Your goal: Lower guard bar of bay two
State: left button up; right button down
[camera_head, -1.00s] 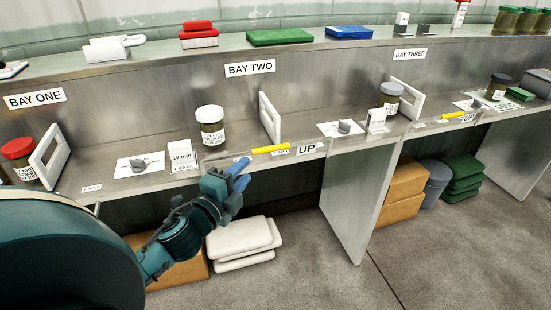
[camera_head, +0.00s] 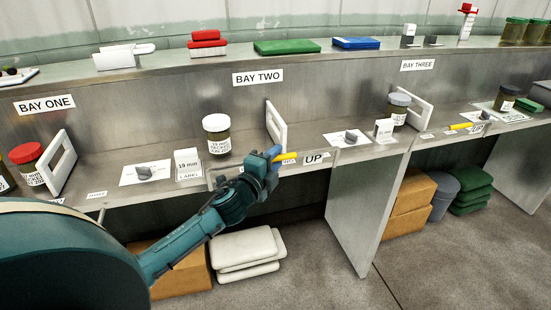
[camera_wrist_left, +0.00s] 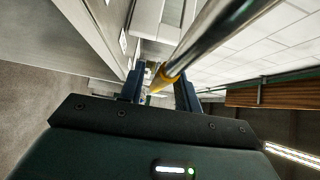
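The guard bar of bay two has a yellow grip (camera_head: 288,157) at the shelf's front edge, beside the "UP" label (camera_head: 315,157). My left gripper (camera_head: 272,160) is at this grip in the head view and hides part of it. In the left wrist view my gripper's fingers (camera_wrist_left: 160,92) stand apart, with the bar's yellow section (camera_wrist_left: 163,79) between them and its metal rod (camera_wrist_left: 215,30) running to the upper right. I see gaps beside the bar, so the fingers do not look closed on it. My right gripper is not in view.
A white-lidded jar (camera_head: 217,135) and a "19 mm" card (camera_head: 187,164) stand on the shelf left of my gripper. A white upright frame (camera_head: 276,127) stands behind it. A metal divider panel (camera_head: 362,210) is below right. White sacks (camera_head: 246,252) lie on the floor.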

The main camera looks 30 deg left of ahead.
pick_arm(q)
jog(key=shift+w, duration=0.3)
jog(key=shift+c, duration=0.3)
grip_shut()
